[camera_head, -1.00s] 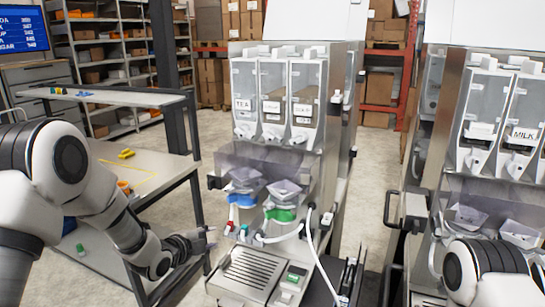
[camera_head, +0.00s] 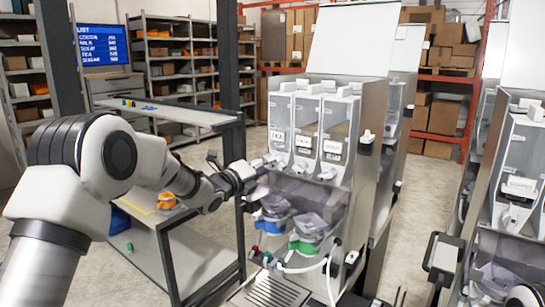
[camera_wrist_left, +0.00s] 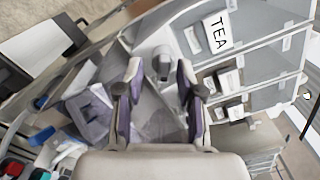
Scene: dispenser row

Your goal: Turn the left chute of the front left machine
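The front left machine (camera_head: 350,95) holds three clear canisters side by side, the left one (camera_head: 279,118) labelled TEA. Its left chute (camera_head: 278,158) is a grey spout below that canister, partly hidden by my left gripper (camera_head: 262,168). In the left wrist view the left chute (camera_wrist_left: 162,62) shows between the tips of my two open fingers. I see no contact and cannot tell how deep it sits between them. The TEA label (camera_wrist_left: 217,32) is at upper right there.
A two-level table (camera_head: 195,268) stands to the left. A second machine (camera_head: 525,150) is at the right.

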